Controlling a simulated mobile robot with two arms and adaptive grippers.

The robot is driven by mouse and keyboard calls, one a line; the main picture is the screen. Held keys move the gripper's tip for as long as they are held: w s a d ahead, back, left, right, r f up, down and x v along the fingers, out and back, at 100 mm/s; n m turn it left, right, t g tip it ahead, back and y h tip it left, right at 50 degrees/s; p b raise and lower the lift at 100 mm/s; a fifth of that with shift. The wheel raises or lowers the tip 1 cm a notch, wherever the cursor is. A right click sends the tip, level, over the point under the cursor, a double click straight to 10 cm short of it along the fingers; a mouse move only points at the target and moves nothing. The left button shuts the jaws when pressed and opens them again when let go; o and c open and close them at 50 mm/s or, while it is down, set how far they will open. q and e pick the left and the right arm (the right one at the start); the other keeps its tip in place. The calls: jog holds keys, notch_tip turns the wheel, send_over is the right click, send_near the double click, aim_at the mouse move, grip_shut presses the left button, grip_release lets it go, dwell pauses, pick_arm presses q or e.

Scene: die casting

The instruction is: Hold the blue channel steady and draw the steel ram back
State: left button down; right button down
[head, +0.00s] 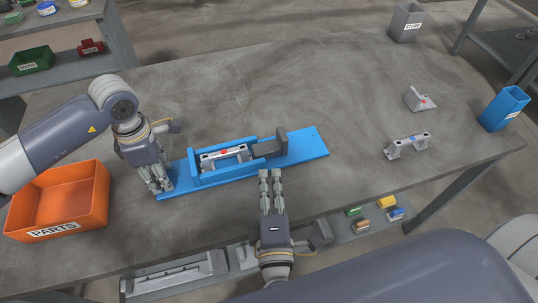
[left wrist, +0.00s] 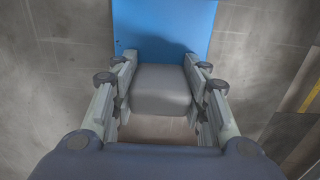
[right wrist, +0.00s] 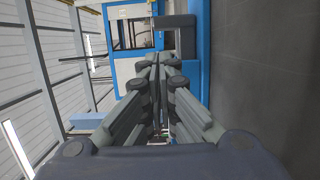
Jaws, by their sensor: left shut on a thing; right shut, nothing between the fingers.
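The blue channel (head: 305,150) lies on the grey table, a long flat base with raised walls. It also shows in the left wrist view (left wrist: 165,22) and the right wrist view (right wrist: 191,75). A grey casting with a red mark (head: 224,153) sits between its walls. The dark grey steel ram (head: 268,149) lies at the right end of the walled part, near an upright dark plate (head: 282,139). My left gripper (head: 162,190) is shut on the channel's left end. My right gripper (head: 270,174), also in its wrist view (right wrist: 157,62), is shut and empty, just in front of the ram.
An orange PARTS bin (head: 60,205) stands left of my left gripper. Two grey castings, one nearer (head: 408,146) and one farther (head: 420,99), lie at right, with a blue bin (head: 504,108) at the edge. The table behind the channel is clear.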

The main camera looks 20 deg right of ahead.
aim_at(268, 153)
jog(key=x, duration=0.9)
jog(key=shift+w+d, duration=0.15)
jog(key=shift+w, duration=0.1)
pick_arm(q)
jog(key=shift+a, duration=0.1)
pick_arm(e)
jog(key=d, duration=0.8)
jog(key=shift+d, duration=0.4)
pick_arm(q)
jog(key=shift+a, duration=0.1)
pick_arm(e)
jog(key=shift+d, duration=0.3)
pick_arm(q)
jog(key=shift+w, duration=0.1)
